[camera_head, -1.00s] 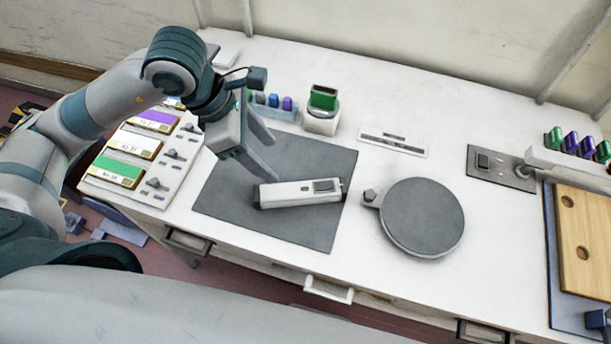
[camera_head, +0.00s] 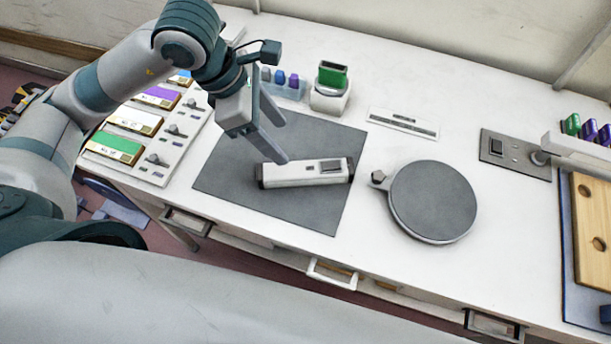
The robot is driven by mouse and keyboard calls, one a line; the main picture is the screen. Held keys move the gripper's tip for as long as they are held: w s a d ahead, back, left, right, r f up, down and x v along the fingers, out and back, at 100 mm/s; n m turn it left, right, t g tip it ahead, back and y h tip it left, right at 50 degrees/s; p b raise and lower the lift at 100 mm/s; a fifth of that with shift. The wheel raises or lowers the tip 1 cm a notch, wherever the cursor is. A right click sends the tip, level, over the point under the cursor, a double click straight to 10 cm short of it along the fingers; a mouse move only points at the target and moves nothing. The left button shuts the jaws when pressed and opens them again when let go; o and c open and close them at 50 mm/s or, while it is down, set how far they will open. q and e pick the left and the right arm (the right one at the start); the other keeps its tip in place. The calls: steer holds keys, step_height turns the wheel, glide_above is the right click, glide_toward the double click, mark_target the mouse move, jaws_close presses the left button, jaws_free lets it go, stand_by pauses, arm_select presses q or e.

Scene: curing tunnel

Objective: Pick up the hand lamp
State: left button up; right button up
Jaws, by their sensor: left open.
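The hand lamp (camera_head: 304,172), as I take it, is a white bar-shaped device with dark ends and a grey switch panel near its right end. It lies flat on a dark grey mat (camera_head: 225,180) on the white bench. My left gripper (camera_head: 283,142) is open and empty, with its fingers pointing down and right. One fingertip shows just in front of the lamp's upper left edge, the other behind it over the mat. I cannot tell whether either touches the lamp. My right gripper is out of view.
A round grey plate (camera_head: 433,202) with a knob stands right of the mat. A green-topped container (camera_head: 331,80) and small coloured vials (camera_head: 280,78) stand behind it. A panel (camera_head: 155,135) with coloured labels lies left. A wooden board (camera_head: 594,225) is far right.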

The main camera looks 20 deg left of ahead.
arm_select(q)
steer(key=b+x, duration=0.3)
steer(key=b, duration=0.1)
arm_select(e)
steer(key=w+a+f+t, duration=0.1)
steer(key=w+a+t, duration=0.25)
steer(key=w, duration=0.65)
arm_select(q)
steer(key=p, duration=0.2)
glide_above(306, 169)
steer(key=a, duration=0.2)
steer(key=f, duration=0.3)
steer(key=s+f, duration=0.1)
steer(key=f, duration=0.1)
steer(key=shift+f, duration=0.3)
steer(key=shift+w+d+f, duration=0.15)
steer(key=shift+f, duration=0.15)
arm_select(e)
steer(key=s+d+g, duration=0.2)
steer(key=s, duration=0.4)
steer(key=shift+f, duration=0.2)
arm_select(q)
steer(key=shift+f+p, duration=0.1)
steer(key=shift+p, duration=0.25)
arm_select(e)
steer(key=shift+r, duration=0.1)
